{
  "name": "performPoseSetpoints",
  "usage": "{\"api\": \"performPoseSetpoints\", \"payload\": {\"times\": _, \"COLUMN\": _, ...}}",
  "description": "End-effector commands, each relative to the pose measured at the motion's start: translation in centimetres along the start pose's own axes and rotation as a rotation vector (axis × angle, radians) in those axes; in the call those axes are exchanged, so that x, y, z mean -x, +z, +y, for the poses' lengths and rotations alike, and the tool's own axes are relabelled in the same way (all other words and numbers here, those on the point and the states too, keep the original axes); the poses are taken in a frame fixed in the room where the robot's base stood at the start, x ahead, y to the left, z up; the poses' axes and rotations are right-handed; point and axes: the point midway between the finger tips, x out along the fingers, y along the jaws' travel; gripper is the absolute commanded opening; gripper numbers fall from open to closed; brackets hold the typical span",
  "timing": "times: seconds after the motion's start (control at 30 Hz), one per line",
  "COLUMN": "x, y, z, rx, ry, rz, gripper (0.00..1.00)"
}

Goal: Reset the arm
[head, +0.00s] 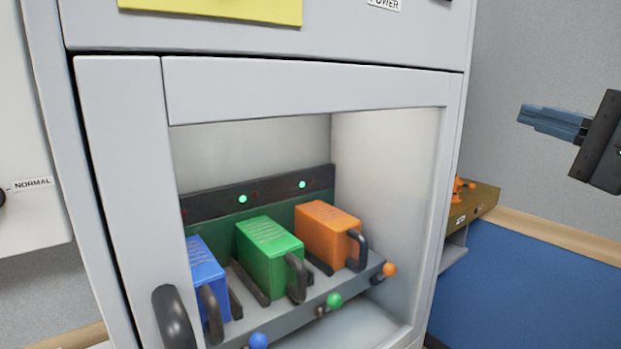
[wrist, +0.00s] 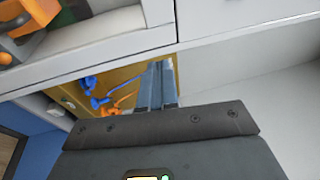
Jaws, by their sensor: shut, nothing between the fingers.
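My gripper (head: 534,120) shows at the right of the head view, to the right of the cabinet, with its blue-grey fingers pointing left. The fingers are together with nothing between them. In the wrist view the shut fingers (wrist: 157,85) extend up from the dark gripper body, over a yellowish panel with blue and orange parts. The gripper touches nothing that I can see. Most of the arm is outside the head view.
A grey cabinet (head: 120,180) with a windowed door and dark handle (head: 173,318) holds blue (head: 206,275), green (head: 268,255) and orange (head: 325,232) modules. A brownish box (head: 470,205) juts out right of it. Space around my gripper looks free.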

Motion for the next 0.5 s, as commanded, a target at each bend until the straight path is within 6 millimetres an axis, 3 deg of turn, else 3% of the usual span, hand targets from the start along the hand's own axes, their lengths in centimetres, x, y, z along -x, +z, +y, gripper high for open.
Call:
{"api": "performPoseSetpoints", "payload": {"times": 0.03, "x": 0.3, "y": 0.1, "z": 2.5, "rx": 0.001, "ry": 0.005, "rz": 0.027, "gripper": 0.0}}
{"api": "performPoseSetpoints", "payload": {"times": 0.1, "x": 0.8, "y": 0.2, "z": 5.3, "rx": 0.02, "ry": 0.01, "rz": 0.068, "gripper": 0.0}}
{"api": "performPoseSetpoints", "payload": {"times": 0.27, "x": 2.7, "y": 1.0, "z": 11.5, "rx": 0.084, "ry": 0.039, "rz": 0.159, "gripper": 0.0}}
{"api": "performPoseSetpoints", "payload": {"times": 0.5, "x": 7.1, "y": 3.5, "z": 20.0, "rx": 0.226, "ry": 0.132, "rz": 0.276, "gripper": 0.0}}
